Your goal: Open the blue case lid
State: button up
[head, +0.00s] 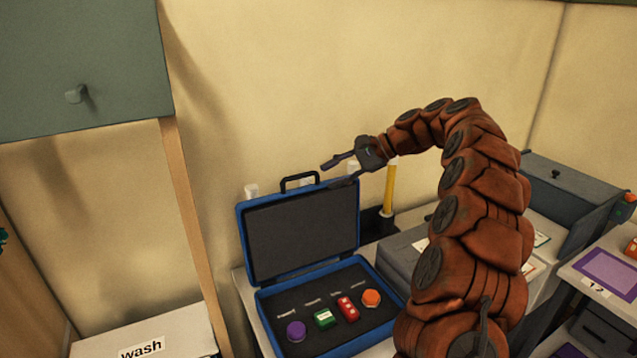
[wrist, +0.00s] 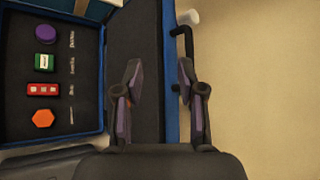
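The blue case (head: 325,309) stands open on a counter, its lid (head: 303,232) raised close to upright at the back. The lid has a dark inner panel and a black handle (head: 299,180) on its top edge. The case's dark tray holds a purple knob, a green block, a red block and an orange knob. My gripper (head: 341,172) is just above the lid's top edge, right of the handle. In the wrist view its fingers (wrist: 160,82) are spread apart on either side of the lid's blue edge (wrist: 171,70), with nothing held. Contact with the lid cannot be told.
A yellow cylinder (head: 389,190) stands behind the case to the right. Grey boxes (head: 407,259) stand right of the case. A green cabinet (head: 80,65) hangs at upper left, and a white box labelled "wash" (head: 150,336) is at lower left. The wall is close behind the lid.

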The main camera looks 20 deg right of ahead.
jog(key=shift+v, duration=2.6)
jog(key=shift+c, duration=0.2)
